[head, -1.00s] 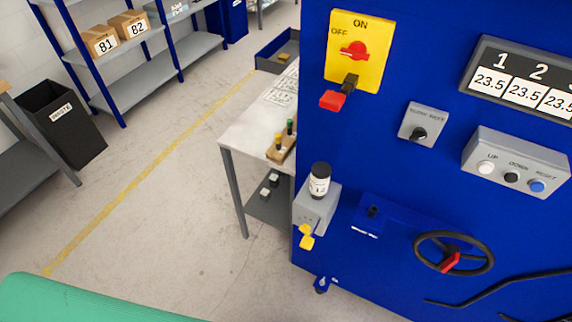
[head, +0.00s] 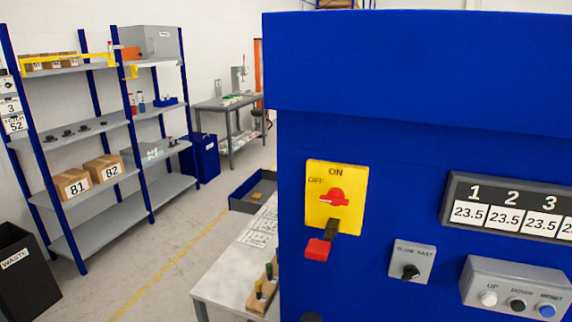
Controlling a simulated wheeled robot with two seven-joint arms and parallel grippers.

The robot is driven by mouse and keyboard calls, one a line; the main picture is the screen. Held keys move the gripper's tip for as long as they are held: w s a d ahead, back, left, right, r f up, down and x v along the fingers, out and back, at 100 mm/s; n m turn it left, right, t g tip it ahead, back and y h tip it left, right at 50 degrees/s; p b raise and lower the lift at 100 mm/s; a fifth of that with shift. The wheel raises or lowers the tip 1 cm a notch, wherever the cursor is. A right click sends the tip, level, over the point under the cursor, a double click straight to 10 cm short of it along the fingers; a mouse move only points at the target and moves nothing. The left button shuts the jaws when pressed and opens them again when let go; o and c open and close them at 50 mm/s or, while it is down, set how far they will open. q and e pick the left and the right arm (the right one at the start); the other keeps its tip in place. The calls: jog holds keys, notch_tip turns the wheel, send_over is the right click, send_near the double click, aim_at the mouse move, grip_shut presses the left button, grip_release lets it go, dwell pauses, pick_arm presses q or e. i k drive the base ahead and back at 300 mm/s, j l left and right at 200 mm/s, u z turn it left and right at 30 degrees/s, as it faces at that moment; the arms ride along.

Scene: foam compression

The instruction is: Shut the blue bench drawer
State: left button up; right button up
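The blue bench drawer (head: 241,206) stands open in the head view, left of the big blue machine and beyond the grey bench top (head: 236,268). Its open top shows a small tan or yellow item (head: 257,196) inside. The drawer's right end is hidden behind the machine. Neither of my grippers is in view.
The blue machine (head: 420,120), with its yellow switch plate (head: 322,187), fills the right side. Shelving (head: 120,215) and a black waste bin (head: 24,275) stand at left. A further bench (head: 222,103) is behind. Floor with a yellow line (head: 170,268) is clear between.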

aim_at(263, 181)
jog(key=i+j, duration=0.15)
jog(key=j, duration=0.2)
jog(key=i+j+z, duration=0.15)
jog(key=j, duration=0.15)
jog(key=i+j, duration=0.15)
jog(key=j, duration=0.2)
jog(key=i+j+z, duration=0.15)
jog(key=j, duration=0.2)
jog(key=i+j, duration=0.15)
jog(key=j, duration=0.2)
jog(key=i+j+z, duration=0.15)
jog(key=j, duration=0.2)
jog(key=i+j+z, duration=0.1)
jog(key=j+z, duration=0.15)
jog(key=j, duration=1)
jog(key=j+z, duration=0.25)
jog(key=j, duration=1)
jog(key=j+z, duration=0.2)
jog(key=j, duration=1.15)
jog(key=i+z, duration=0.2)
jog(key=z, duration=0.25)
jog(key=i+j+z, duration=0.15)
jog(key=z, duration=0.25)
